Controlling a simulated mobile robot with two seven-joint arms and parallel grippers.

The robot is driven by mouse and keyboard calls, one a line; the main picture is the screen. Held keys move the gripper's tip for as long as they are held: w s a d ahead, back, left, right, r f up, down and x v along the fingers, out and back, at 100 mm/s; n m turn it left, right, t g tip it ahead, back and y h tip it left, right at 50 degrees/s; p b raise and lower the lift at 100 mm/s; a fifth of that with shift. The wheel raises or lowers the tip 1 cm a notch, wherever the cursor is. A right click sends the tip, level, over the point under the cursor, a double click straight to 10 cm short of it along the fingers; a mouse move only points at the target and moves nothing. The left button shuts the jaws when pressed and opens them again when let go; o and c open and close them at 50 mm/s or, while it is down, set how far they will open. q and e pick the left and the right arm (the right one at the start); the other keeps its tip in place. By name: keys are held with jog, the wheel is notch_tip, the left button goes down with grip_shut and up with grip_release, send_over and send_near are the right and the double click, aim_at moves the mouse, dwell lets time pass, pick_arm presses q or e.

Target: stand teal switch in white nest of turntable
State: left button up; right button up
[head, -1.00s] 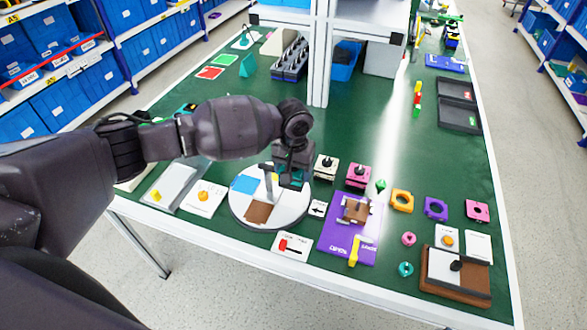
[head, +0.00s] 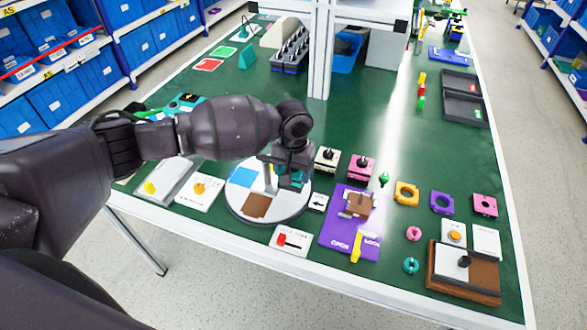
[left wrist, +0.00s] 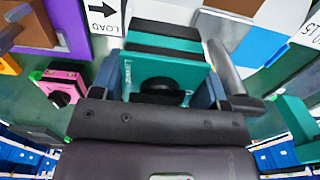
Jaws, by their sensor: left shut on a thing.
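My left gripper (head: 290,177) is shut on the teal switch (head: 297,182), above the right part of the turntable (head: 240,208). In the left wrist view the switch (left wrist: 165,58) is a teal block with a dark band and a round black knob, held between the two fingers of the gripper (left wrist: 165,92). The turntable is a round white disc with a blue patch (head: 241,177), a brown patch (head: 256,206) and a grey upright bar near its middle. The arm and switch hide its right rear part, and I cannot tell whether the switch touches it. My right gripper is out of view.
Close right of the turntable are an arrow tile (head: 318,202), a white switch block (head: 327,159), a pink switch block (head: 361,167) and a purple board (head: 350,236). A red slider plate (head: 291,240) lies in front.

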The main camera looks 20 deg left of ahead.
pick_arm(q)
jog(key=shift+f+b, duration=0.35)
jog(key=shift+f, duration=1.45)
jog(key=o, duration=1)
jog(key=shift+c, duration=0.2)
jog(key=shift+a, duration=0.1)
jog(key=shift+w+r, duration=0.1)
